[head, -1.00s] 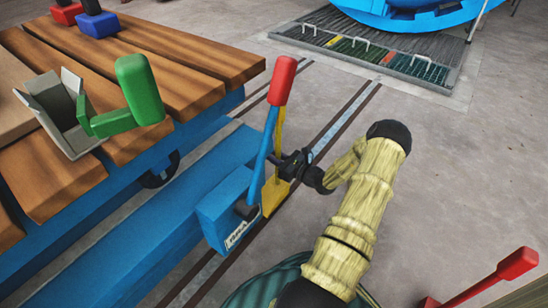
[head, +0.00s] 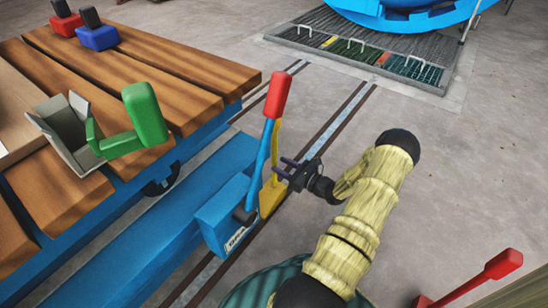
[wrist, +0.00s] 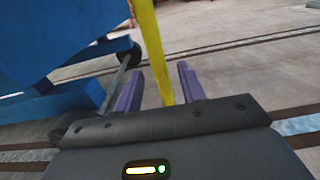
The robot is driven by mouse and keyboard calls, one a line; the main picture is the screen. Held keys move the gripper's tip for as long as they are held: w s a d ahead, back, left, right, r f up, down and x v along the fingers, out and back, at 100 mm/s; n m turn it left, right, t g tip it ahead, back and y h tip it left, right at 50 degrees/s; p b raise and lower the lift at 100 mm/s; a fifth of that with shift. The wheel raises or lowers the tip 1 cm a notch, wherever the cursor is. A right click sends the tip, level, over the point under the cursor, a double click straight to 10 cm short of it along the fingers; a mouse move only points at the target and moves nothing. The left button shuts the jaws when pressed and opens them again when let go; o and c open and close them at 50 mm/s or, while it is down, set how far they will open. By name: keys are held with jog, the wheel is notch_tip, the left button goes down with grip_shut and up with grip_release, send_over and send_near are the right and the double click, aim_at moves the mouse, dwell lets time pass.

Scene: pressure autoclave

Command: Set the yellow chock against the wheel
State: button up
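The yellow chock (head: 271,197) stands on the floor by the rail, beside a blue box with a red-tipped lever. Its upright yellow handle (head: 277,143) rises behind the blue lever. My gripper (head: 286,168) is at the right of this handle, with its fingers spread toward it. In the wrist view the handle (wrist: 151,45) shows between the two purple fingers of my gripper (wrist: 158,85), with gaps on both sides. The chock's foot is hidden there. A dark wheel (head: 160,186) shows under the wooden-topped cart; I cannot tell whether the chock touches any wheel.
The cart's planked top (head: 185,75) carries a grey holder with a green handle (head: 145,113) and red and blue blocks. A red lever (head: 503,264) stands at lower right. A floor grate (head: 440,92) lies at the back.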

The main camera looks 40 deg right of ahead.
jog(key=p+v, duration=0.2)
jog(key=v, duration=0.4)
jog(key=shift+s+p, duration=0.3)
jog(key=shift+p, duration=0.05)
jog(key=shift+d, duration=0.15)
